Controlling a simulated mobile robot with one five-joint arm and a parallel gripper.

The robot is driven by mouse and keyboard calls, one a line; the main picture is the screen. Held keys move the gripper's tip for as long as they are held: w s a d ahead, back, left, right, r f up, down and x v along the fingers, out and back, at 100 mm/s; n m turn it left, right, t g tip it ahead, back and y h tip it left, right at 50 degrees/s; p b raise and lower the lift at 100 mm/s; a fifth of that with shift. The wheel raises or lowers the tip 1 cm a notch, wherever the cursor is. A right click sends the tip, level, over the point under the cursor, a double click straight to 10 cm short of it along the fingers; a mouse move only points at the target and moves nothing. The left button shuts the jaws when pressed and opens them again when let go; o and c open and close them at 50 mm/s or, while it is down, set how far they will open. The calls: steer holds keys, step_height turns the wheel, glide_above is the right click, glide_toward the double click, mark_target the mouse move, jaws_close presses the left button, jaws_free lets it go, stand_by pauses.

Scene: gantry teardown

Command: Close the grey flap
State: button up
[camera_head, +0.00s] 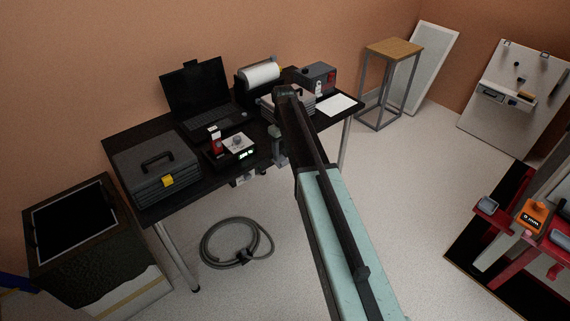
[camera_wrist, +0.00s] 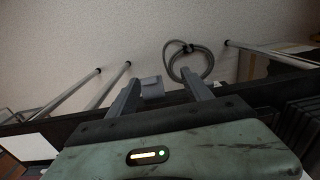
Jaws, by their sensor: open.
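A small light grey box-like part (camera_wrist: 152,87) shows between my fingers in the wrist view, at the table's edge. It looks like the grey flap, but I cannot tell its hinge or how far open it is. In the head view a small pale grey part (camera_head: 244,179) hangs under the front edge of the table and seems to be the same thing. My gripper (camera_wrist: 160,75) is open, with its fingers spread to either side of the grey part in the picture and nothing held. In the head view my gripper (camera_head: 279,157) is partly hidden by my arm, near the table's front edge.
The black table (camera_head: 190,203) bears a grey toolbox (camera_head: 155,170), a laptop (camera_head: 195,90), a small device with a knob (camera_head: 238,142) and a paper roll (camera_head: 262,74). A coiled hose (camera_head: 237,242) lies on the floor below. The floor in front is mostly clear.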

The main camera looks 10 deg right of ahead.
steer(key=b, duration=0.1)
glide_toward(285, 162)
steer(key=shift+w+a+f, duration=0.25)
steer(key=shift+w+f, duration=0.05)
steer(key=shift+s+d+f+b, duration=0.2)
steer(key=shift+s+f+b, duration=0.05)
steer(key=shift+s+b, duration=0.1)
step_height(285, 162, down, 8)
steer(key=b, duration=0.7)
steer(key=shift+r+b, duration=0.1)
steer(key=shift+b, duration=0.25)
steer(key=shift+r, duration=0.15)
steer(key=shift+c, duration=0.4)
